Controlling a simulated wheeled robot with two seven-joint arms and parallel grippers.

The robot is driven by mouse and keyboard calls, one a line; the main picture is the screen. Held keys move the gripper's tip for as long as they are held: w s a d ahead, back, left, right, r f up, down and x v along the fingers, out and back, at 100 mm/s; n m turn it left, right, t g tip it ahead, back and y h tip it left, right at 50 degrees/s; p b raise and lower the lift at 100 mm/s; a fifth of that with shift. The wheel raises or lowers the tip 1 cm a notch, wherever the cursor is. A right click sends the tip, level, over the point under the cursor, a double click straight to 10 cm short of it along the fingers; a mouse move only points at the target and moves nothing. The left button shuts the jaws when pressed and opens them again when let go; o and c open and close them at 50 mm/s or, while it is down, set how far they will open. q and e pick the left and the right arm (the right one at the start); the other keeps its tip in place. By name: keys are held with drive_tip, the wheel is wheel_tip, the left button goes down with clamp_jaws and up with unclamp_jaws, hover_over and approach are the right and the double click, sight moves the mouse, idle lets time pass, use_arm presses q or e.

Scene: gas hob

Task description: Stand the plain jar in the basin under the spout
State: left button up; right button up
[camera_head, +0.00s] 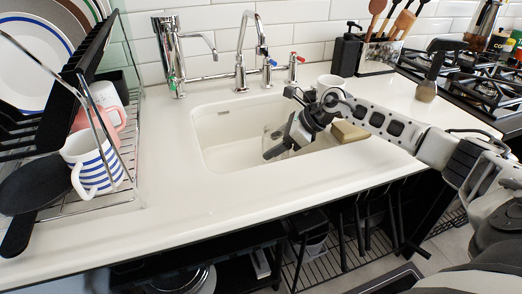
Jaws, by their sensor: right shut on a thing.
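The white basin (222,150) is set into the counter in the middle of the head view. The main spout (262,48) rises behind it, with a blue-marked and a red-marked handle to its right. My right gripper (279,146) reaches in from the right, low over the basin's right half. It is shut on a clear, see-through jar (271,133), which is mostly hidden behind the fingers. I cannot tell whether the jar's base touches the basin floor. My left gripper is not in view.
A steel second tap (172,60) stands left of the spout. A white cup (330,82), black soap bottle (346,50) and utensil holder (378,57) stand behind my right arm. A sponge-like block (349,132) lies by the basin's right edge. A dish rack fills the left.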

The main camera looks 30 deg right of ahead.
drive_tip(key=shift+w+f, duration=0.1)
drive_tip(key=shift+f, duration=0.6)
drive_tip(key=w+a, duration=0.2)
drive_tip(key=w, duration=0.1)
drive_tip(key=shift+a+r, duration=0.1)
drive_tip(key=shift+a, duration=0.3)
drive_tip(key=shift+f, duration=0.6)
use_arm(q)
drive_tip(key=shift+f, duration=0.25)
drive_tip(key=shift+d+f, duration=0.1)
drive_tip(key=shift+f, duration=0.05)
use_arm(e)
drive_tip(key=shift+f, duration=0.2)
drive_tip(key=o, duration=1.2)
drive_tip(key=shift+s, duration=0.1)
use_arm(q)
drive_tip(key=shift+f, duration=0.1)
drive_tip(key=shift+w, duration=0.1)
